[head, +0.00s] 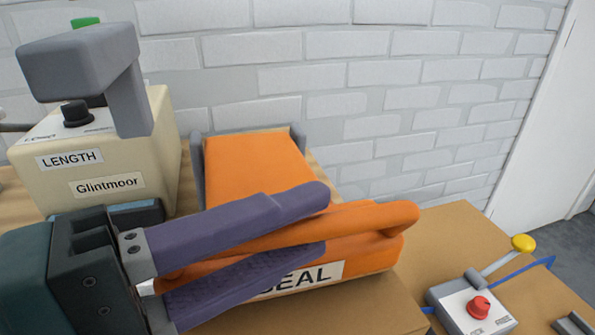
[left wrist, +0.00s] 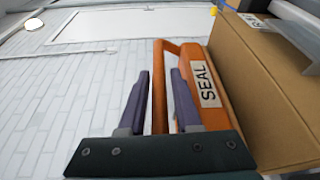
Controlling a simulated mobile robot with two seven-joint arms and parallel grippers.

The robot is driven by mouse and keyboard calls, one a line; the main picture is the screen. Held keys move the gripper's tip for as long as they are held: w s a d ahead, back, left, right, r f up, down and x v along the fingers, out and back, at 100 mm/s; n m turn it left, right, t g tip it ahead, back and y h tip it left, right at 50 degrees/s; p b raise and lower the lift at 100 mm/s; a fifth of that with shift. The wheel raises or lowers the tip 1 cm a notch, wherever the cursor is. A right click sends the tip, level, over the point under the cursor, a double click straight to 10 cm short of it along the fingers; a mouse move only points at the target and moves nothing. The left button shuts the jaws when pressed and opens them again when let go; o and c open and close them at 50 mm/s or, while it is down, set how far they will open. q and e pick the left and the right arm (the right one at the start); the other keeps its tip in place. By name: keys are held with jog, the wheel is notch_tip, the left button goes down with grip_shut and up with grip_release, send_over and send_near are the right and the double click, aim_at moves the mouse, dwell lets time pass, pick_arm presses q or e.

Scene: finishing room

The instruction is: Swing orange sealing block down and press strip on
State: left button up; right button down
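The orange sealing block, labelled SEAL, (head: 365,252) lies low at the centre of the head view. It also shows right of centre in the left wrist view (left wrist: 196,62). Its orange handle bar (left wrist: 160,95) runs lengthwise between the purple fingers of my left gripper (head: 322,222). In the wrist view, narrow gaps show between the bar and the fingers, so the gripper looks open around it. The fingers hide part of the block and its label in the head view. I cannot make out a strip. My right gripper is not in view.
A cream machine labelled LENGTH and Glintmoor (head: 130,170), with a black knob and grey arm, stands at left. An orange panel (head: 255,170) lies behind the block. A control box (head: 465,310) with a red knob and yellow-tipped lever is at lower right. A brick wall stands behind.

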pick_arm(q)
jog(key=shift+s+a+f+b, duration=0.15)
jog(key=shift+s+a+b, duration=0.2)
jog(key=shift+a, duration=0.15)
jog(key=b+v, duration=0.4)
jog(key=v, duration=0.2)
jog(key=shift+s+a, duration=0.2)
jog(key=shift+s, duration=0.05)
jog(key=shift+r+v, duration=0.25)
jog(key=shift+v, duration=0.85)
